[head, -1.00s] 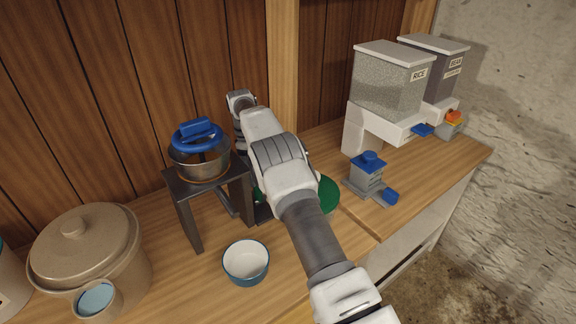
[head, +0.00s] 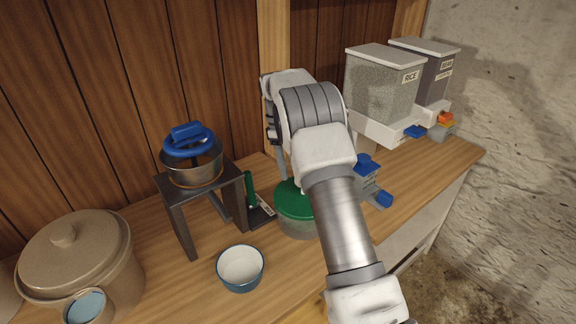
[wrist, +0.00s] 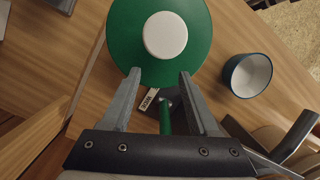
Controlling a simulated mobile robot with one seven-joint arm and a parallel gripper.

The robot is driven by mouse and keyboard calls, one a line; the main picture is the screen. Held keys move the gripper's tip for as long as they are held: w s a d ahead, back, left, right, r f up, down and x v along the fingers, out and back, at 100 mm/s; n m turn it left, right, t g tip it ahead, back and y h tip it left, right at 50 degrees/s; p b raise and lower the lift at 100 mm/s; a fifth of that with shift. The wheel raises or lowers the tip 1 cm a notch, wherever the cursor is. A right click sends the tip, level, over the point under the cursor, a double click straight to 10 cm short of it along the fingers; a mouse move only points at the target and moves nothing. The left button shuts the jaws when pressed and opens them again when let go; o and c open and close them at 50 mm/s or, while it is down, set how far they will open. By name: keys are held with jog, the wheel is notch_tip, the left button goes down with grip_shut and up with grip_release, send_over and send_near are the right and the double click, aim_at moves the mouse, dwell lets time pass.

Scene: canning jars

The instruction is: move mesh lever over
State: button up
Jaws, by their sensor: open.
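A small lever with a green handle (head: 249,188) stands on a dark base with a pale label (head: 267,208), right of the black stand. I take it for the mesh lever; the label is too small to read surely. In the wrist view the green handle (wrist: 166,118) shows between my fingers, below the label (wrist: 148,101). My gripper (wrist: 160,74) is open and empty, its fingertips over the near edge of a green lid with a white knob (wrist: 165,36). In the head view my arm hides most of the gripper.
The green-lidded container (head: 293,200) stands right of the lever. A blue-rimmed bowl (head: 240,266) is in front. The black stand (head: 177,190) holds a metal pot (head: 194,165) with a blue top. Grain dispensers (head: 384,84) and a blue-grey device (head: 369,180) are at right.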

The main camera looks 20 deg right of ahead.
aim_at(250, 181)
jog(key=shift+c, duration=0.2)
